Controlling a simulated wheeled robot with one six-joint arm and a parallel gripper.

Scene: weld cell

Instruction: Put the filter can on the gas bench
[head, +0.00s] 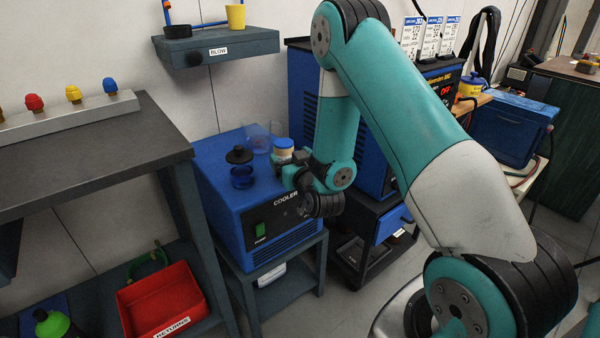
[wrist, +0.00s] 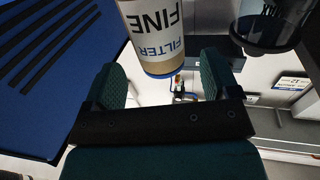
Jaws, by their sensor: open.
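A dark-lidded blue jar (head: 241,172) and clear cups (head: 257,138) stand beside the can on the cooler. The valve rail (head: 60,120) has coloured knobs along the bench's back. The bench's front top is clear. A shelf marked BLOW (head: 217,50) hangs above; a red RETURNS bin (head: 162,300) sits below.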

